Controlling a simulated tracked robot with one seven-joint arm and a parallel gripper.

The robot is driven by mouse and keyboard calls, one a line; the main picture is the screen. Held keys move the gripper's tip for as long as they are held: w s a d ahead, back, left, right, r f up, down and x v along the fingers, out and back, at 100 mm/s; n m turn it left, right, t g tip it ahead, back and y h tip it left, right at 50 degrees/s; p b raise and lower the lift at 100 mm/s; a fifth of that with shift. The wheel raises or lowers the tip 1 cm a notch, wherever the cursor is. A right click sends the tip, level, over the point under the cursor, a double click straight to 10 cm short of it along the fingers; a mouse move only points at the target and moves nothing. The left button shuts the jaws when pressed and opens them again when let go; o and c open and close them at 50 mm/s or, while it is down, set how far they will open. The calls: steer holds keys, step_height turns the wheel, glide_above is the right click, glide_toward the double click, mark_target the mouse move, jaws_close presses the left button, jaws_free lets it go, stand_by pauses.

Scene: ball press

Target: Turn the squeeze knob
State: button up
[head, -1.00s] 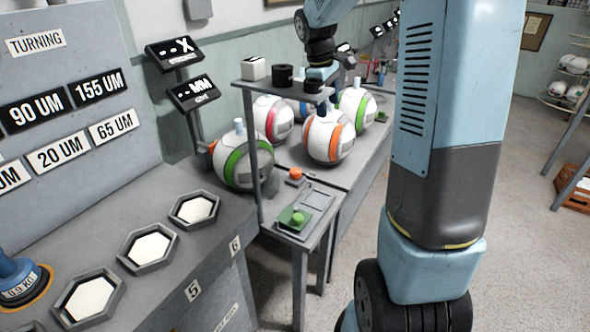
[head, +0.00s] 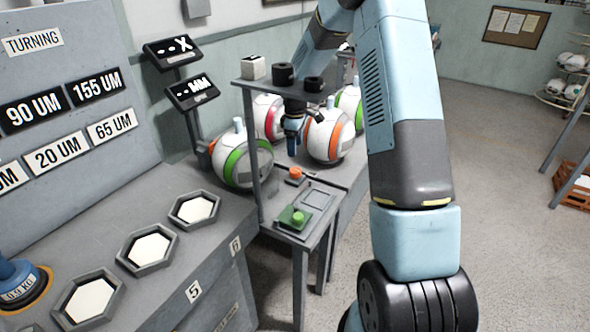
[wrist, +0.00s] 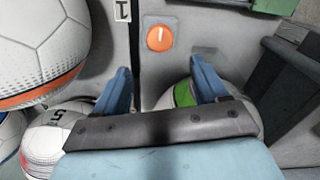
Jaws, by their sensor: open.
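An orange round knob (head: 295,174) sits on the small grey press table; it also shows in the wrist view (wrist: 160,37) with a short white mark on its face. No readable label tells whether it is the squeeze knob. A green knob (head: 298,217) stands on a green plate nearer the front of the table. My gripper (head: 292,150) is above and behind the orange knob, apart from it. In the wrist view my gripper (wrist: 158,75) has its two blue fingers spread with nothing held, and the orange knob shows beyond the fingertips, roughly between them.
A ball with a green stripe (head: 234,161) is left of my gripper, and an orange-striped ball (head: 328,136) is close on its right. A shelf (head: 262,88) with dark cylinders is overhead, on a post (head: 253,160). Two display screens (head: 192,92) stand left.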

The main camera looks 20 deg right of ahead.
mark_target(295, 170)
step_height(295, 170, down, 11)
stand_by(0.4)
steer(key=c, duration=1.1)
